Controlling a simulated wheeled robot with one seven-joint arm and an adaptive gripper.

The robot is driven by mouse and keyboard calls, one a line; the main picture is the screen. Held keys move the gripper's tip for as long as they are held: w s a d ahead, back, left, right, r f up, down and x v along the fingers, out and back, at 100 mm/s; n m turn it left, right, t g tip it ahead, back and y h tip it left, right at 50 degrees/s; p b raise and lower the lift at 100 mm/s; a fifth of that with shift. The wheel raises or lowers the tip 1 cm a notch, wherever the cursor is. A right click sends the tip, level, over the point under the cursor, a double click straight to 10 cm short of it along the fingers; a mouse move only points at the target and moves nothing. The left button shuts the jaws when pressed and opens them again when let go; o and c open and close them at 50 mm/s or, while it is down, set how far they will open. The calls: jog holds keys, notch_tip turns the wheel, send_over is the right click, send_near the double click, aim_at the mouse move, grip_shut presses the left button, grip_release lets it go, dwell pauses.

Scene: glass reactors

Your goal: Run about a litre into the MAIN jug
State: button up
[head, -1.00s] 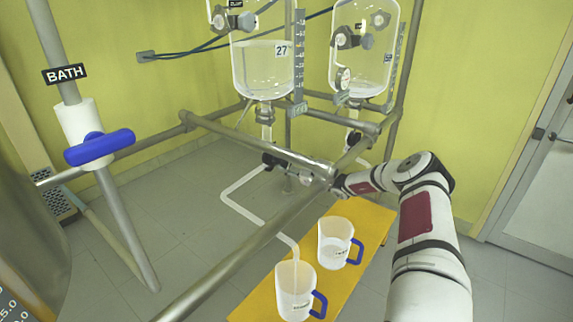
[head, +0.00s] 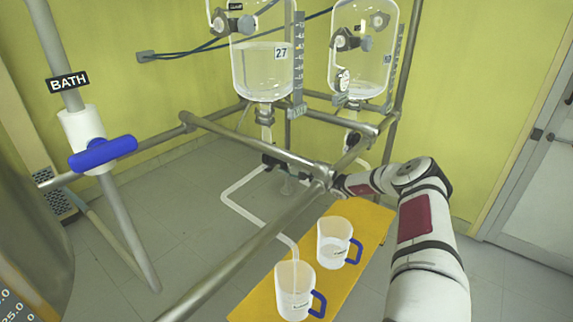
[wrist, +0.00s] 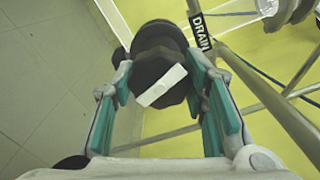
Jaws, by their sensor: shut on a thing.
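In the wrist view my gripper (wrist: 160,78) has its two teal fingers on either side of a dark round valve knob (wrist: 158,62) with a white bar across it. It is shut on this knob, beside a DRAIN label (wrist: 200,31). In the head view the gripper is hidden behind the frame pipes. A front jug (head: 295,291) with a blue handle stands under the end of a pale bent tube (head: 247,214). A second jug (head: 333,243) stands just behind it, with clear liquid low inside. Their labels are too small to read.
Both jugs stand on a yellow board (head: 362,228). A glass vessel (head: 262,75) marked 27 is partly filled; another vessel (head: 358,60) hangs to its right. Metal pipes (head: 250,142) cross before them. A blue-handled BATH valve (head: 102,153) is at left.

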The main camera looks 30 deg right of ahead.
jog(key=shift+n, duration=0.5)
jog(key=o, duration=1.2)
jog(key=shift+s, duration=0.1)
jog(key=v, duration=1.1)
jog(key=shift+s+d, duration=0.15)
jog(key=shift+s, duration=0.25)
